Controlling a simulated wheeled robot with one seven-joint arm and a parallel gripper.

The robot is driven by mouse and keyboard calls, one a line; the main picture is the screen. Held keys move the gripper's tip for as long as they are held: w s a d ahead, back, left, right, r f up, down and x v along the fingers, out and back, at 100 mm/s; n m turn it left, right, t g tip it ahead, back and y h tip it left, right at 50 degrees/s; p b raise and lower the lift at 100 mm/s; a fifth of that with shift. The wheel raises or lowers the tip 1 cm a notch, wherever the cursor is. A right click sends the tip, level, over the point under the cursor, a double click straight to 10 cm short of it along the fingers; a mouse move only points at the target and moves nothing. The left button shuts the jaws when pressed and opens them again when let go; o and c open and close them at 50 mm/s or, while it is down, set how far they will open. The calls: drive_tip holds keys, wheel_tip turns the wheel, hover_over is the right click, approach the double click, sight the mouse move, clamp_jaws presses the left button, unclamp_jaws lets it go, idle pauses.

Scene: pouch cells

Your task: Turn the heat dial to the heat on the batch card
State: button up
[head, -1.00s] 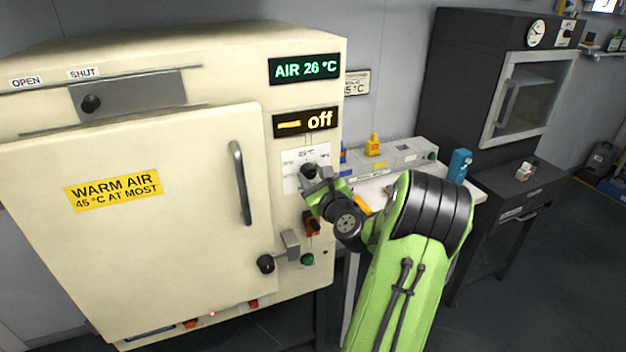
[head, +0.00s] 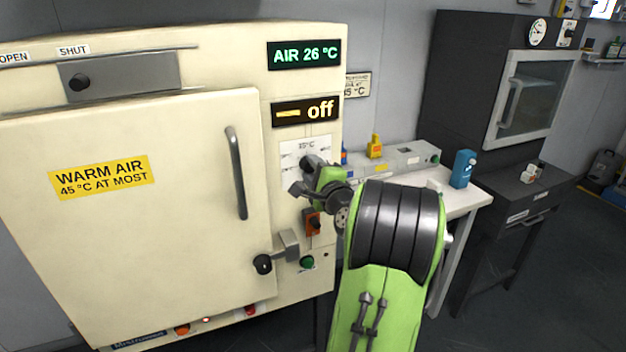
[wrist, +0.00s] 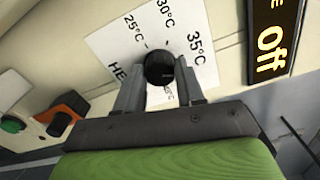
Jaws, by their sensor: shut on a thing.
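The heat dial is a black round knob (head: 311,162) on a white scale plate (head: 291,149) at the right of the cream oven front. In the wrist view the knob (wrist: 159,69) sits between the two fingers of my gripper (wrist: 160,84), which is shut on it. The scale around it shows 25, 30, 35 and, partly hidden, 45 °C. The pointer mark cannot be made out. In the head view my gripper (head: 309,178) is at the knob.
The oven displays read "AIR 26 °C" (head: 304,54) and "off" (head: 306,111). Below the dial are an orange switch (head: 312,222), a green button (head: 307,262) and a door latch (head: 277,255). The oven door (head: 150,230) is closed. A bench with bottles stands behind my arm.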

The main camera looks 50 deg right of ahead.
drive_tip(key=shift+f+n+b, duration=0.1)
drive_tip(key=shift+n+b, duration=1.6)
drive_tip(key=shift+n, duration=0.4)
drive_tip(key=o, duration=1)
drive_tip(key=shift+o, duration=0.2)
drive_tip(key=b+v, duration=0.1)
drive_tip(key=v, duration=1.4)
drive_tip(key=shift+s+a+b, duration=0.2)
drive_tip(key=shift+s+b, duration=0.1)
drive_tip(key=shift+s, duration=0.05)
